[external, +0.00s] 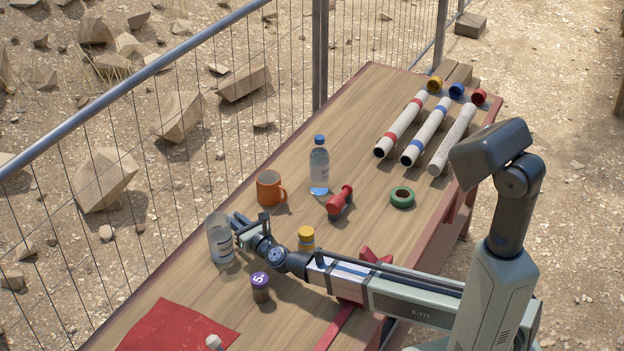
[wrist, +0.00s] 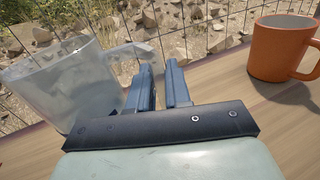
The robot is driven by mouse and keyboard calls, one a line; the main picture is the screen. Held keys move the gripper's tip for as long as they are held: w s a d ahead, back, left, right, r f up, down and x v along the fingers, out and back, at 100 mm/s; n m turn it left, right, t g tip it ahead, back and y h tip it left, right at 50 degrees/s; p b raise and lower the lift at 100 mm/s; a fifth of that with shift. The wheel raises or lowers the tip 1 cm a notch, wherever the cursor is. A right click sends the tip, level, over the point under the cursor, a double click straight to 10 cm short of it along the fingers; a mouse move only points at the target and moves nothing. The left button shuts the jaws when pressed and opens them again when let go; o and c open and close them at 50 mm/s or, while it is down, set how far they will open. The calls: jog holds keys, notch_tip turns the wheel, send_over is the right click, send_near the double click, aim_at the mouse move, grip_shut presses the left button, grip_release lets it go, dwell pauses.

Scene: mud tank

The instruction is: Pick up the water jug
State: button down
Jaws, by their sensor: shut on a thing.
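My gripper (external: 237,226) is at the jug's right side, at the handle. In the wrist view my gripper (wrist: 158,82) has its two fingers close together with a narrow gap, shut on the jug's handle. The grip itself is partly hidden by the fingers. I cannot tell whether the jug's base touches the table.
An orange mug (external: 269,188) stands just behind my gripper. A water bottle (external: 319,166), red object (external: 339,202), green tape roll (external: 402,197), yellow-lidded jar (external: 306,238) and purple-lidded jar (external: 260,287) are nearby. A wire fence (external: 150,175) runs along the left. A red cloth (external: 175,328) lies in front.

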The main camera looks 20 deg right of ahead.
jog(key=shift+r, duration=1.3)
jog(key=s+a, duration=1.2)
jog(key=shift+s+a+r, duration=0.3)
jog(key=shift+r, duration=0.05)
dwell(0.3)
dwell(1.0)
